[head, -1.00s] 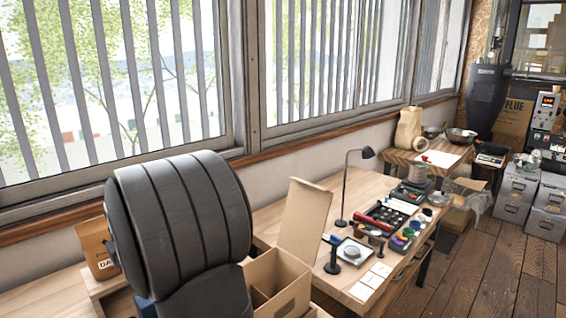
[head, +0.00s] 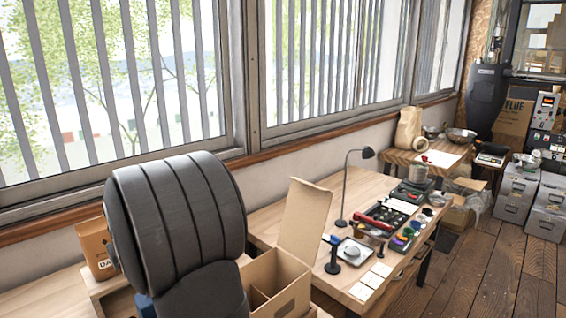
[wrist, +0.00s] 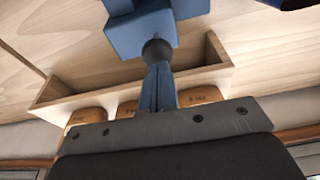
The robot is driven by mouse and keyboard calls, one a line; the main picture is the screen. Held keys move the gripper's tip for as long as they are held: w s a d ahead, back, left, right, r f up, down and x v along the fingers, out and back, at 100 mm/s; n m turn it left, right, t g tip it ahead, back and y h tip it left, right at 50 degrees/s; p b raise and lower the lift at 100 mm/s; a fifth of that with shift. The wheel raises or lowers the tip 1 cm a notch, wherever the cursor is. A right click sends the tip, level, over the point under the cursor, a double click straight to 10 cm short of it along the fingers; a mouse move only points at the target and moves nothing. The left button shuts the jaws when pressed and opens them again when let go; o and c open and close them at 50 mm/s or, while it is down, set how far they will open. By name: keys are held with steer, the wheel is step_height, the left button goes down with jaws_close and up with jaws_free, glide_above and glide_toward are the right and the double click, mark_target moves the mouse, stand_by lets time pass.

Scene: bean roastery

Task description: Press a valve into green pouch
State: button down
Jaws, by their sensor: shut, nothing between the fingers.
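In the wrist view my gripper (wrist: 157,70) has two narrow blue fingers pressed together with nothing between them. Their tips point at a dark ball under a blue block (wrist: 140,32); I cannot tell whether they touch it. Behind the fingers is a shallow wooden tray (wrist: 75,88). Brown pouch-like pieces with small print (wrist: 204,94) show at its lower side, partly hidden by my gripper body. I cannot make out a green pouch or a valve in either view.
In the head view my dark arm hides much of the left side. A brown printed bag (head: 96,247) stands behind it. An open cardboard box (head: 275,284) stands near the bench (head: 258,217). The bench holds a black lamp (head: 345,187), a blue-topped stand (head: 333,255) and a parts tray (head: 385,215).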

steer(key=shift+f, duration=1.45)
steer(key=shift+r, duration=3.1)
steer(key=shift+f, duration=0.15)
steer(key=shift+f, duration=1.9)
